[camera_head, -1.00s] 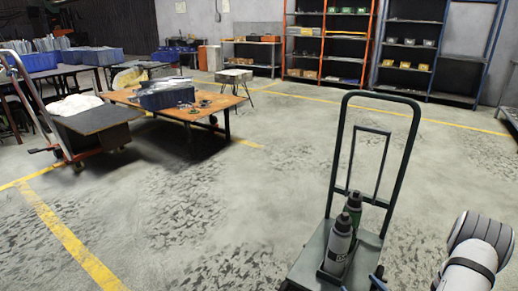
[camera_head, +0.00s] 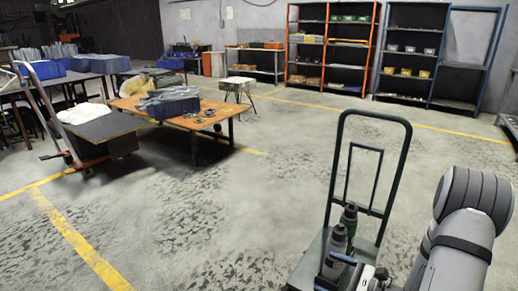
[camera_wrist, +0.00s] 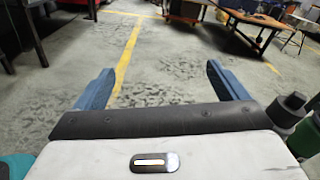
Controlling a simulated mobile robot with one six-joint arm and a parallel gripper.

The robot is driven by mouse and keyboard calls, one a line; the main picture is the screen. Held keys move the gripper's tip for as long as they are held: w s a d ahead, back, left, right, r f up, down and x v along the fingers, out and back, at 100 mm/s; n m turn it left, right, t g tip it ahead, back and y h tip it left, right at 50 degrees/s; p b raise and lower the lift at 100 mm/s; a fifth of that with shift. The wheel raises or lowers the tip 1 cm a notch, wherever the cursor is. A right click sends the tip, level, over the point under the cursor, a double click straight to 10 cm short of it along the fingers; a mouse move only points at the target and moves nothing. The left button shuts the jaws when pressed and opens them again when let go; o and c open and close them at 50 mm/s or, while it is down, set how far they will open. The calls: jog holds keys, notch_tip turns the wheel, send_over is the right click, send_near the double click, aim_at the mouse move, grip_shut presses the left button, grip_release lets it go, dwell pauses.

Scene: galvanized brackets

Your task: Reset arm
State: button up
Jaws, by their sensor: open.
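My gripper shows in the wrist view (camera_wrist: 162,88), with its two blue fingers wide apart. Nothing is between them, only the concrete floor and a yellow line beyond. In the head view my white and grey arm rises at the lower right, bent at a thick joint. The gripper end lies low near the bottles, partly cut off by the frame's bottom edge. A grey bottle (camera_head: 336,250) and a green-marked bottle (camera_head: 349,220) stand on the platform of a dark green hand cart (camera_head: 308,262). A dark bottle top (camera_wrist: 288,108) shows at the right of the wrist view, beside my gripper.
A wooden table (camera_head: 215,116) holds a blue bin (camera_head: 170,104) and small metal parts. A platform trolley (camera_head: 105,127) stands left of it. Shelving racks (camera_head: 335,45) line the back wall. The floor between is clear.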

jog(key=s+a+r+n+g+h+p, duration=0.1)
jog(key=s+a+r+n+g+p, duration=0.25)
jog(key=r, duration=0.45)
jog(key=s+a+r+n+g+h+p, duration=0.25)
jog(key=s+r+n+g+p, duration=0.2)
jog(key=r, duration=0.25)
jog(key=s+a+r+n+g+h+p, duration=0.1)
jog(key=s+a+r+n+g+p, duration=0.3)
jog(key=r, duration=0.4)
jog(key=s+d+r+n+t+h+p, duration=0.2)
jog(key=s+r+n+h+p, duration=0.1)
jog(key=r, duration=0.7)
jog(key=s+d+r+n+t+h+p, duration=0.2)
jog(key=r+n+h+p, duration=0.4)
jog(key=r+p, duration=0.3)
jog(key=shift+s+d+r+n+t+p, duration=0.3)
jog(key=shift+s+r+n+t+p, duration=0.1)
jog(key=shift+r+n, duration=0.2)
jog(key=shift+h, duration=0.25)
